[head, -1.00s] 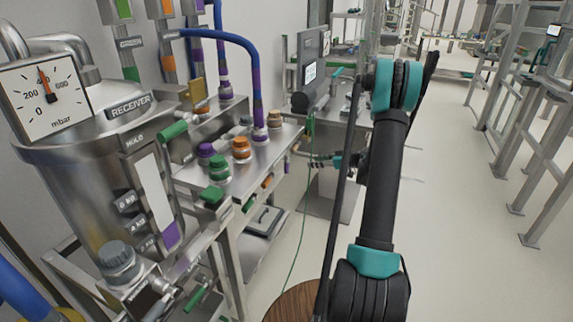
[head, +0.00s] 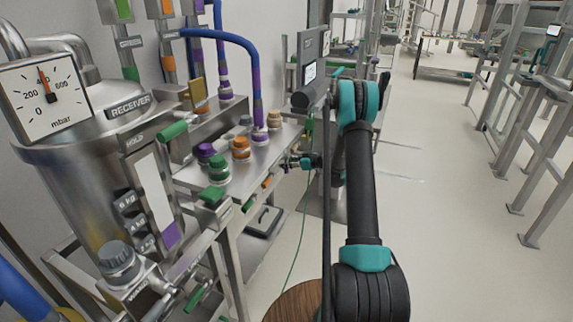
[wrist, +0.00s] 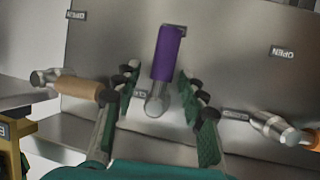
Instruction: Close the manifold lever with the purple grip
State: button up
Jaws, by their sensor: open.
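The lever with the purple grip (wrist: 168,53) is in the middle of the wrist view. Its grip points up in that picture from a round metal pivot (wrist: 156,105) on the steel panel (wrist: 225,50). My gripper (wrist: 158,88) is open, with one finger on each side of this lever. I see gaps between the fingers and the grip, and no contact. In the head view my gripper (head: 292,161) is at the front of the steel manifold bench (head: 240,172).
In the wrist view, a lever with a tan grip (wrist: 80,88) is close to the left finger. A lever with an orange grip (wrist: 312,139) is at the right. Upside-down OPEN labels (wrist: 283,52) are on the panel. Clear floor (head: 440,220) lies right of my arm.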

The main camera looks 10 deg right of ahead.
jog(key=shift+w+a+f, duration=0.2)
jog(key=shift+w+a, duration=0.05)
jog(key=shift+a, duration=0.05)
grip_shut()
dwell(0.4)
